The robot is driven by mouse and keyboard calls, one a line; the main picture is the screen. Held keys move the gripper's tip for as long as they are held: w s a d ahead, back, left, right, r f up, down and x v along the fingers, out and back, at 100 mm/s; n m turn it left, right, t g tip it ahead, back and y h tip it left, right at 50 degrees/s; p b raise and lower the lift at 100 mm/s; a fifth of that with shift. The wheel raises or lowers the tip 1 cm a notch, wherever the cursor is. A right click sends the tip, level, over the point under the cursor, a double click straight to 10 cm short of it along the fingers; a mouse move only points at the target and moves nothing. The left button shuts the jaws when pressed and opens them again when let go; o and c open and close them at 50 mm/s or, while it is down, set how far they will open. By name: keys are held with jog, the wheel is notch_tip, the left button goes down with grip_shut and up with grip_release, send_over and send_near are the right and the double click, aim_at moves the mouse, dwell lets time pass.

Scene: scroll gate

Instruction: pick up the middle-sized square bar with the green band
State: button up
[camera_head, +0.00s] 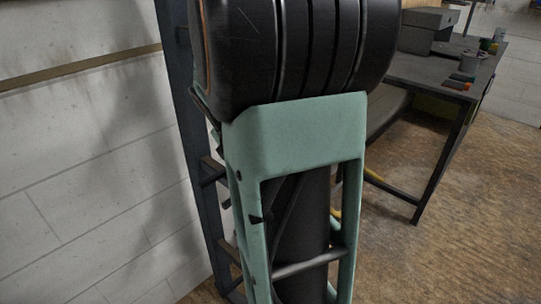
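No square bar with a green band can be made out for certain. Several small objects lie near the edge of a dark table (425,70) at the right. One of them has an orange-red part (457,86), and beside it lies a small greenish piece (462,77). They are too small to tell their shape or size order. My gripper is not in view.
A green metal frame (295,135) with a black ribbed body above it fills the middle. A pale wall (80,180) is at left. The table also bears a grey box (428,22) and small cups (486,44). Brown floor (440,250) is clear at lower right.

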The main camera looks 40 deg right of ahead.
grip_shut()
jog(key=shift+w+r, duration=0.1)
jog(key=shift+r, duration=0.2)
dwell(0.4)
